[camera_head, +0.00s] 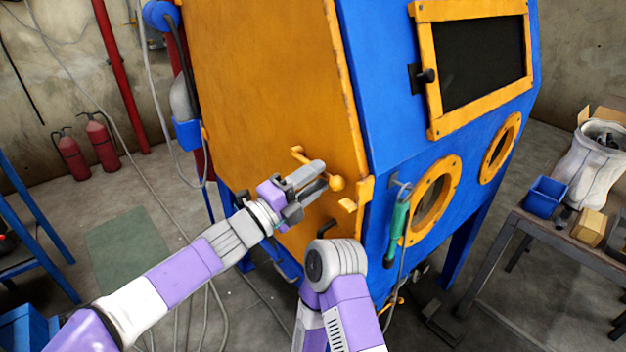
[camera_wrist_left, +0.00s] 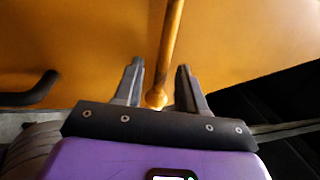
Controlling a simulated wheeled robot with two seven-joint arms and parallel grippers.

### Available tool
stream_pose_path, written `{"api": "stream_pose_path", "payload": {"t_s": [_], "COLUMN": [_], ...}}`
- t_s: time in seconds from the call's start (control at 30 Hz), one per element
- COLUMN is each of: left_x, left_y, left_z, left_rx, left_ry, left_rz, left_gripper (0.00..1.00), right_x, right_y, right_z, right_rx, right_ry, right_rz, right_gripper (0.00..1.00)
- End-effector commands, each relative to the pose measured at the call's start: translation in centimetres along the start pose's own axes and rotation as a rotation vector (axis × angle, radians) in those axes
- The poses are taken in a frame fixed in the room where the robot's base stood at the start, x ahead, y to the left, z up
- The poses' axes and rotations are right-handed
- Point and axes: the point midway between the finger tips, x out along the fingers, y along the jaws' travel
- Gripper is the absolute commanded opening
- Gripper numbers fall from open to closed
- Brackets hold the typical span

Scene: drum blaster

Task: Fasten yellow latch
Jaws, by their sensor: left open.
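The yellow latch (camera_head: 337,183) is on the orange door of the blue cabinet, near the door's right edge. It is a rod with a ball end. A yellow catch (camera_head: 348,204) sits just below and right of the ball. My left gripper (camera_head: 316,177) is open at the latch and covers part of its rod. In the left wrist view, the latch rod (camera_wrist_left: 171,45) runs down between the two open fingers (camera_wrist_left: 158,85), with its ball end near the gripper's base. Contact with the fingers cannot be told. My right gripper is not in view; only part of the right arm shows.
The orange door (camera_head: 260,90) fills the space behind the gripper. A dark handle (camera_wrist_left: 30,95) shows left in the wrist view. A green tool (camera_head: 398,220) hangs on the blue cabinet front (camera_head: 385,120). A table (camera_head: 540,230) with boxes stands at the right.

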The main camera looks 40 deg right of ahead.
Motion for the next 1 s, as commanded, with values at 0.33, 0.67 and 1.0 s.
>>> {"api": "stream_pose_path", "payload": {"t_s": [0.33, 0.67, 1.0], "left_x": [-4.4, -7.5, -7.5], "left_y": [-0.1, 0.0, 0.0], "left_z": [0.1, 0.0, 0.0], "left_rx": [0.002, 0.0, 0.0], "left_ry": [-0.003, 0.0, 0.0], "left_rz": [0.001, 0.001, 0.001], "left_gripper": [0.4, 0.4, 0.4], "right_x": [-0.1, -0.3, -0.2], "right_y": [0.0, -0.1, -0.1], "right_z": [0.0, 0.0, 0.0], "right_rx": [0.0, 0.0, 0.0], "right_ry": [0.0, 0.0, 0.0], "right_rz": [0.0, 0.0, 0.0], "right_gripper": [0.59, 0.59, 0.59]}}
